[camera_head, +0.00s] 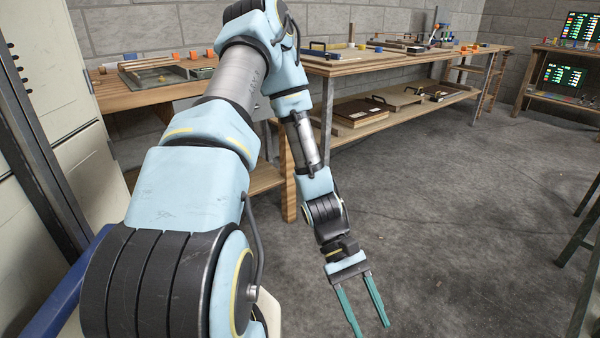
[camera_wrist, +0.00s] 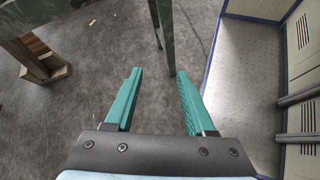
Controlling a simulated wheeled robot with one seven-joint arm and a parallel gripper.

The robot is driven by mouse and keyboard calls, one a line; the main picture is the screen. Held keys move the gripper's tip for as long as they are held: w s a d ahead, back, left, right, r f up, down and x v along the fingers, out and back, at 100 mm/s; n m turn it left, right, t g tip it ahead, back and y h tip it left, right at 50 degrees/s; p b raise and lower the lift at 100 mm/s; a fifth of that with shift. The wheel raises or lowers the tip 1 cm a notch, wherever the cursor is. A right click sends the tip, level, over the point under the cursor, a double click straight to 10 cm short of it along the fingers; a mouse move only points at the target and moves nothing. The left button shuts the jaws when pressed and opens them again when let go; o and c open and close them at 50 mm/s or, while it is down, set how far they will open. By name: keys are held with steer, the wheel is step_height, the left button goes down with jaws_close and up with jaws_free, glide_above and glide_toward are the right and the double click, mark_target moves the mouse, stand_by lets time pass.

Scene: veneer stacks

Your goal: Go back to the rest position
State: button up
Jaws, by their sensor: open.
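My gripper (camera_head: 362,306) hangs low at the end of my arm, over the bare grey floor and in front of the workbench. Its two green fingers are spread apart with nothing between them. The wrist view also shows the gripper (camera_wrist: 156,82), open and empty, with grey floor and a dark green post (camera_wrist: 163,25) beyond the fingertips. My arm reaches up and then folds down in the head view, hiding part of the bench.
A long wooden workbench (camera_head: 375,65) with trays and small blocks runs along the block wall. Its lower shelf (camera_head: 400,112) holds wooden trays. Monitors (camera_head: 565,76) stand at the far right. Dark green legs (camera_head: 588,270) are at the right edge. The middle floor (camera_head: 460,200) is clear.

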steer(key=w+a+r+m+t+y, duration=0.35)
steer(key=w+a+r+t, duration=0.75)
steer(key=w+a+r, duration=0.8)
step_height(320, 180, up, 18)
steer(key=s+a+p, duration=0.1)
steer(key=s+p, duration=0.1)
steer(key=p, duration=1.6)
steer(key=shift+s+a+f+y, duration=0.15)
steer(key=shift+a+f+y, duration=0.05)
steer(key=shift+y, duration=0.25)
